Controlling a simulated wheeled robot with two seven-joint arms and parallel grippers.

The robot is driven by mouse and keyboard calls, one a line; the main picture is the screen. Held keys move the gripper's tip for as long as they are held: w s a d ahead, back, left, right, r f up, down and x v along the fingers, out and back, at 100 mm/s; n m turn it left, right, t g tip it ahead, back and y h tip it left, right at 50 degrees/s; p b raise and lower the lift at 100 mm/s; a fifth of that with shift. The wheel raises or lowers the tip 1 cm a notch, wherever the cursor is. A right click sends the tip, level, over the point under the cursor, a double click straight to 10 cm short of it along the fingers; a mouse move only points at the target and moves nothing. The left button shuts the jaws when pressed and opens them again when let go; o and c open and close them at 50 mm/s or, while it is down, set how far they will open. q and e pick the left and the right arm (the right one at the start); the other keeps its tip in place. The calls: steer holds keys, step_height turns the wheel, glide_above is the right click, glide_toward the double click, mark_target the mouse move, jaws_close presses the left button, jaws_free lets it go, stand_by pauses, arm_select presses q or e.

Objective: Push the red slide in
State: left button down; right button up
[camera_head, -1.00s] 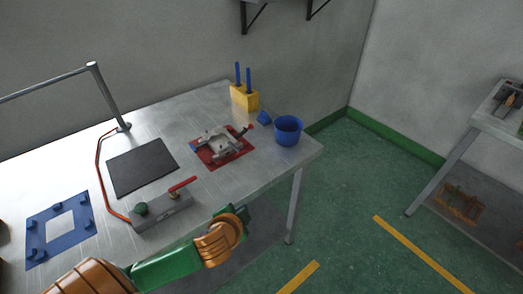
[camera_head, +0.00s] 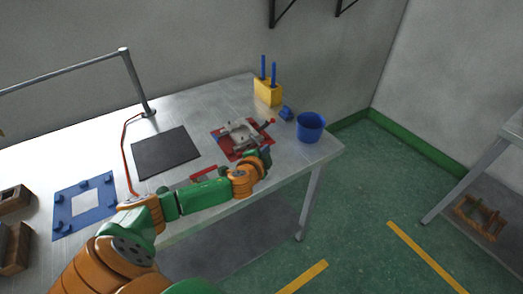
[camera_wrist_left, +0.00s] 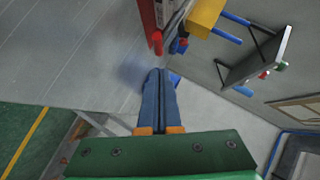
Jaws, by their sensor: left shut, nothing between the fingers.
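A grey metal mould (camera_head: 240,134) sits on a red plate (camera_head: 218,143) near the right end of the steel table. The red slide (camera_head: 269,122) sticks out of the mould's right side. In the left wrist view a red rounded end, seemingly the slide (camera_wrist_left: 156,42), shows just beyond the fingertips. My left gripper (camera_head: 266,153) is shut and empty, at the table's front edge just in front of the mould. In the left wrist view its blue fingers (camera_wrist_left: 158,75) are together, apart from the red end. My right gripper is not in view.
A blue cup (camera_head: 310,127) stands right of the mould. A yellow block (camera_head: 268,93) with blue rods and a small blue piece (camera_head: 286,113) are behind. A red lever (camera_head: 204,173) is partly hidden by my left arm. A dark mat (camera_head: 166,152) and blue frame (camera_head: 84,208) lie left.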

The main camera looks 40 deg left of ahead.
mark_target(257, 142)
arm_select(q)
steer(key=shift+w+a+f, duration=0.15)
steer(key=shift+a+f, duration=0.2)
steer(key=shift+a, duration=0.15)
steer(key=shift+w+a+f, duration=0.15)
steer(key=shift+a+f, duration=0.15)
steer(key=shift+a, duration=0.2)
